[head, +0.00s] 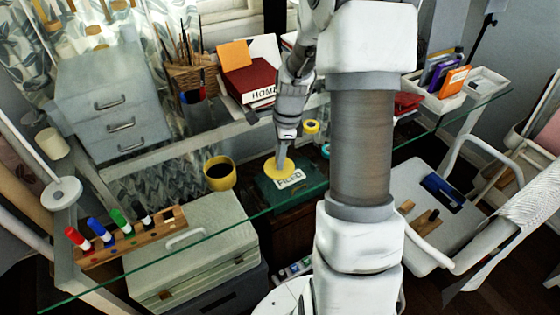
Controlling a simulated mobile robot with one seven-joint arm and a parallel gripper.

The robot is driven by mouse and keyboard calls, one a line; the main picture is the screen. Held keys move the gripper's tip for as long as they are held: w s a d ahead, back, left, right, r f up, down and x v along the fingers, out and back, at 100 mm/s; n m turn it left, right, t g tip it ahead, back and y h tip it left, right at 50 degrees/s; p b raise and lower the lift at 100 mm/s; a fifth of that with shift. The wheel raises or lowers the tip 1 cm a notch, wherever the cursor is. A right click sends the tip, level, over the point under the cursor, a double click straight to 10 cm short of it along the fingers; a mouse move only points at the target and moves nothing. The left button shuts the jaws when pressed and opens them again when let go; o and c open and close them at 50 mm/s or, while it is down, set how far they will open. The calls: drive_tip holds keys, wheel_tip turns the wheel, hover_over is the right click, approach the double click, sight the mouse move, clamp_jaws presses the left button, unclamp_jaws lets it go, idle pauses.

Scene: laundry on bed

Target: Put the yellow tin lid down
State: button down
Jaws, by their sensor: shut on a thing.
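The yellow tin lid (271,174) is a flat round disc near the middle of the head view. My gripper (281,161) points down from above and is shut on the lid at its upper side. The lid shows over the top of a dark green box (310,179) with a white label reading "FILED". I cannot tell whether the lid touches the box or is held just above it. My arm hides part of the area to the right.
A yellow mug (219,173) with dark contents stands just left of the box. A marker rack (135,238) is at the front left. A red book (250,85) and a brush pot (194,102) are behind. A yellow tape roll (311,127) lies behind the box.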

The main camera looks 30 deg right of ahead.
sight(285, 166)
drive_tip(key=shift+f, duration=0.7)
drive_tip(key=shift+f, duration=0.15)
drive_tip(key=c, duration=0.7)
unclamp_jaws()
drive_tip(key=shift+s+d+r+p, duration=0.1)
drive_tip(key=shift+d+r+p, duration=0.25)
drive_tip(key=shift+r, duration=1.7)
drive_tip(key=shift+s+d+r+p, duration=0.1)
drive_tip(key=shift+r+p, duration=0.3)
drive_tip(key=shift+r, duration=1.65)
drive_tip(key=shift+s+d+r+p, duration=0.1)
drive_tip(key=shift+d+r+p, duration=0.25)
drive_tip(key=shift+r, duration=1.7)
drive_tip(key=shift+a, duration=0.1)
